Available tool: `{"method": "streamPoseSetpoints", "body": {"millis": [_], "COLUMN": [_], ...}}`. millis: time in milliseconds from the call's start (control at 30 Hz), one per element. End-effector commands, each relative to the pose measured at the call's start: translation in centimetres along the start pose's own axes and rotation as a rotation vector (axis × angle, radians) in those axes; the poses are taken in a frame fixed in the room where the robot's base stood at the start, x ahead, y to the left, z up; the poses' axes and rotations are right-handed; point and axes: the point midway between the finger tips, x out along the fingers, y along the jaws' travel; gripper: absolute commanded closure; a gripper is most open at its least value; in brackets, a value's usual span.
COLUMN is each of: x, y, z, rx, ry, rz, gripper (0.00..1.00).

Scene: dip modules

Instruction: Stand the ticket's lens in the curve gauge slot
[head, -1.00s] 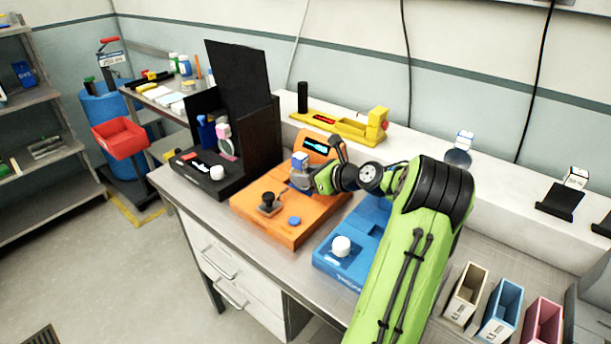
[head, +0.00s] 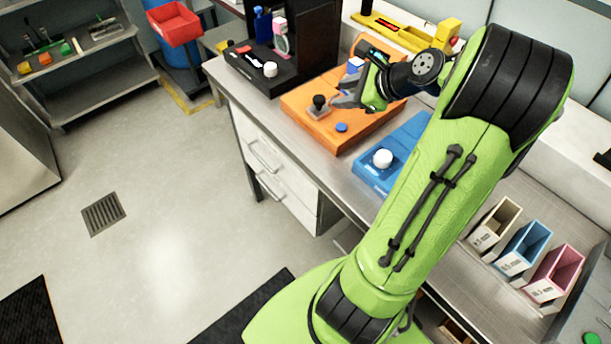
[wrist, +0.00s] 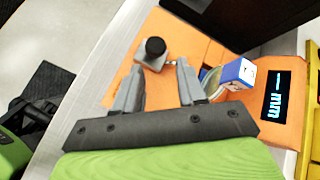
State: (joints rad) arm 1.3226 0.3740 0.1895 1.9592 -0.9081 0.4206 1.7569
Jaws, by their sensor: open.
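The orange gauge unit (head: 335,128) on the bench has a dark display that reads mm in the wrist view (wrist: 276,95). A lens with a white and blue tag (wrist: 237,75) is at the orange unit, between the display and my right finger. Its clear disc is partly hidden by that finger, so I cannot tell how it is seated. The tag also shows in the head view (head: 356,65). My gripper (wrist: 158,76) is open and empty over the orange unit, with the lens outside the jaws. A post with a black knob (wrist: 154,49) stands just beyond the fingertips.
A black unit (head: 262,77) holding a pink-tagged lens stands left of the orange one. A blue unit (head: 367,176) with a white knob is to the right. A yellow device (head: 395,33) is behind. Three coloured bins (head: 553,272) stand further right.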

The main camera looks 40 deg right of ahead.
Motion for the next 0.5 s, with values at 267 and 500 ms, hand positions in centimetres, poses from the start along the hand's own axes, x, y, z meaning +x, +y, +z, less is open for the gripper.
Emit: {"method": "streamPoseSetpoints", "body": {"millis": [267, 500], "x": [-1.4, -8.8], "y": [15.2, 25.0], "z": [12.6, 12.5], "rx": [-1.271, -2.163], "ry": [0.189, 0.115], "rz": [0.359, 0.518], "gripper": [0.60, 0.60]}}
